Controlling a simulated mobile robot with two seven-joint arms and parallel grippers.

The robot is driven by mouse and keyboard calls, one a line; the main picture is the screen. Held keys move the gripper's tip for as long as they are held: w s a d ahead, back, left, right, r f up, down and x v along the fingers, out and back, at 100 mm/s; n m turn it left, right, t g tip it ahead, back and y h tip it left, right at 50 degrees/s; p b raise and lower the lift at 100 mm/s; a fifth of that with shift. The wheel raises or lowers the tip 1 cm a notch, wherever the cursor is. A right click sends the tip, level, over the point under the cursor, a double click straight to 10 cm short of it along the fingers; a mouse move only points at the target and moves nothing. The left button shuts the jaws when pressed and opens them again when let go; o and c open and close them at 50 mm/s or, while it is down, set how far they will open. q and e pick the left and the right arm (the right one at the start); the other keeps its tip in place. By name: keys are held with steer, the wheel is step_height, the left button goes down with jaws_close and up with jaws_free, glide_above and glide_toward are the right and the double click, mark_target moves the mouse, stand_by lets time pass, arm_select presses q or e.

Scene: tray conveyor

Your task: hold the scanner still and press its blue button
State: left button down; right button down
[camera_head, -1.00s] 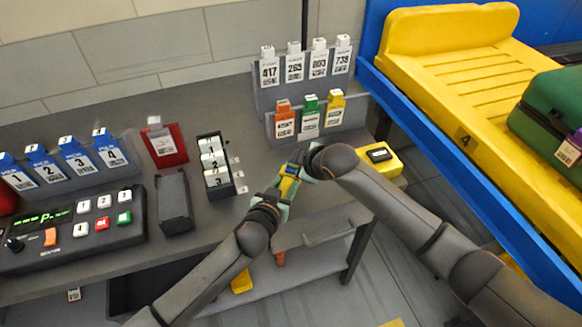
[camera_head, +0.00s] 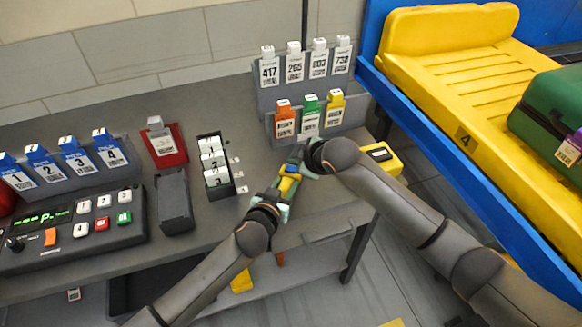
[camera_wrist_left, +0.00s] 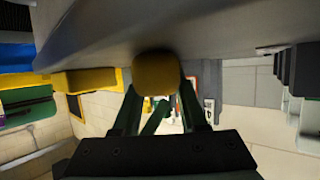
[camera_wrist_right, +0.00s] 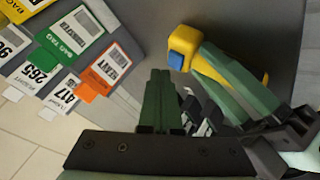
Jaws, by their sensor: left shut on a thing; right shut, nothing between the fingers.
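The yellow scanner (camera_head: 287,186) is held above the front edge of the grey table by my left gripper (camera_head: 281,192), which is shut on its body. Its end shows between the fingers in the left wrist view (camera_wrist_left: 157,74). The blue button (camera_wrist_right: 176,61) is on the scanner's end, facing my right gripper (camera_wrist_right: 161,74). My right gripper is shut and empty, its closed fingertips very close beside the button. I cannot tell whether they touch it. In the head view the button (camera_head: 291,169) shows just below the right gripper's fingers.
A card rack (camera_head: 262,128) stands behind the grippers. A black holder with numbered cards (camera_head: 229,188) is to the left, with a button console (camera_head: 70,235) farther left. A yellow box with a dark top (camera_head: 381,155) is behind my right arm. The yellow tray (camera_head: 400,62) is at the right.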

steer(key=shift+r, duration=0.1)
steer(key=shift+r, duration=2.45)
arm_select(q)
steer(key=shift+c, duration=1.8)
jaws_free()
